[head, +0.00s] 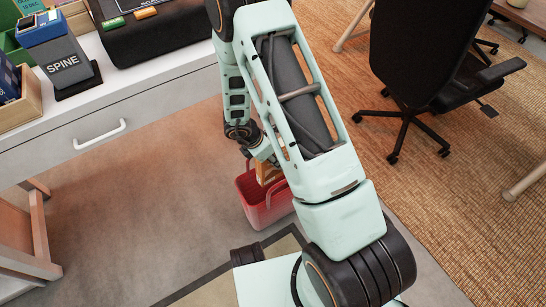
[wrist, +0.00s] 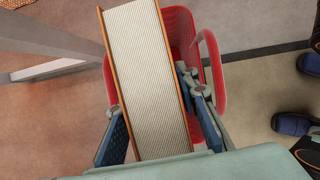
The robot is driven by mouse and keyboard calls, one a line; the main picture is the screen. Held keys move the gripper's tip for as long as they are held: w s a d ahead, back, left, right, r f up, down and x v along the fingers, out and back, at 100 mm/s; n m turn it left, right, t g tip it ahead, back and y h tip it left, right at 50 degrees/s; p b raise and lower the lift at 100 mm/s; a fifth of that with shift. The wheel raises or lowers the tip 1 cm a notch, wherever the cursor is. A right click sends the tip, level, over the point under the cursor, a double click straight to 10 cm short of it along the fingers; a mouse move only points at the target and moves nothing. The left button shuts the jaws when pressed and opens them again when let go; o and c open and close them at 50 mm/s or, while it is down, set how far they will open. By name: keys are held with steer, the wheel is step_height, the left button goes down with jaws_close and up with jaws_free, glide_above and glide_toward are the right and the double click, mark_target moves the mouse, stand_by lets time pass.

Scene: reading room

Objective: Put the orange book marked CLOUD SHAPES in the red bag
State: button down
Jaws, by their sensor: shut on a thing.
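The red bag (head: 264,211) stands open on the floor, partly behind my arm in the head view. Its rim and looped handle (wrist: 216,70) show in the wrist view. My gripper (wrist: 157,97) is shut on the orange book (wrist: 146,70), with a finger on each side of it. The wrist view looks onto its pale page edges between thin orange covers. The book (head: 268,173) appears at the bag's mouth in the head view. I cannot tell how far it is inside. Its cover marking is hidden.
A black office chair (head: 430,65) stands on the woven rug at right.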

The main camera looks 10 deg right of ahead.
steer(key=shift+f+b, duration=2.5)
steer(key=shift+f, duration=2.55)
steer(key=c, duration=1.4)
jaws_free()
steer(key=v, duration=1.2)
